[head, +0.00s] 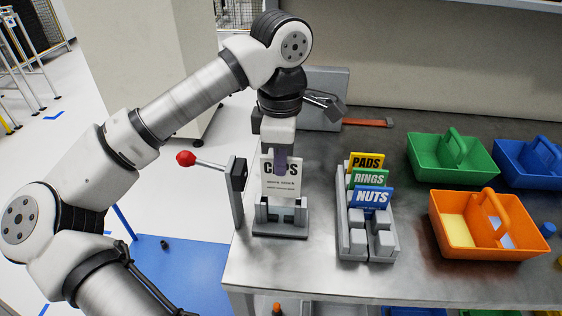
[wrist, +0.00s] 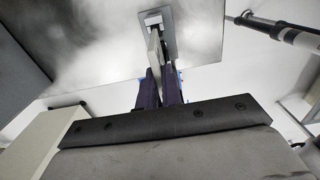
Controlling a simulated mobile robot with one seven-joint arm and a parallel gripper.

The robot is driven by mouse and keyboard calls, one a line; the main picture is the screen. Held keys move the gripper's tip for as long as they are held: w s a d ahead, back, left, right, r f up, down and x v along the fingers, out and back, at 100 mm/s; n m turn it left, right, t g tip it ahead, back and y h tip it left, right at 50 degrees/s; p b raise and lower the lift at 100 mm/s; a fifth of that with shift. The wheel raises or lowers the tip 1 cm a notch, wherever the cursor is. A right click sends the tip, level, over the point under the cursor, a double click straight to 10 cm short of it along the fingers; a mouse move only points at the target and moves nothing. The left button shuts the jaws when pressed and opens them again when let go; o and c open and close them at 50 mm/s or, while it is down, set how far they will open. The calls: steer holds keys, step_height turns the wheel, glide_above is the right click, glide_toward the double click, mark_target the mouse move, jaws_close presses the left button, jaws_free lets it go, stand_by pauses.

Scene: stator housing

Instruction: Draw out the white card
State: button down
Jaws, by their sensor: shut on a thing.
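The white card (head: 281,188) reads "CAPS" and stands upright at the small grey holder (head: 280,229) near the table's left end. My gripper (head: 281,163) is above the holder, pointing down, with its dark purple fingers shut on the upper part of the card and covering part of its lettering. In the wrist view the card shows edge-on (wrist: 154,48) between the fingers (wrist: 160,88), with the holder (wrist: 172,45) beyond it. The card's lower edge is at the holder's top; I cannot tell how much of it sits inside the slot.
A lever with a red knob (head: 186,158) stands just left of the holder. To the right, a grey rack (head: 353,250) holds PADS, RINGS and NUTS cards. Green (head: 452,167), blue (head: 525,176) and orange (head: 466,238) bins stand farther right. A grey box is behind my gripper.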

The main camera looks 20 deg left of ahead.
steer(key=shift+r+p, duration=1.75)
steer(key=shift+r, duration=1.4)
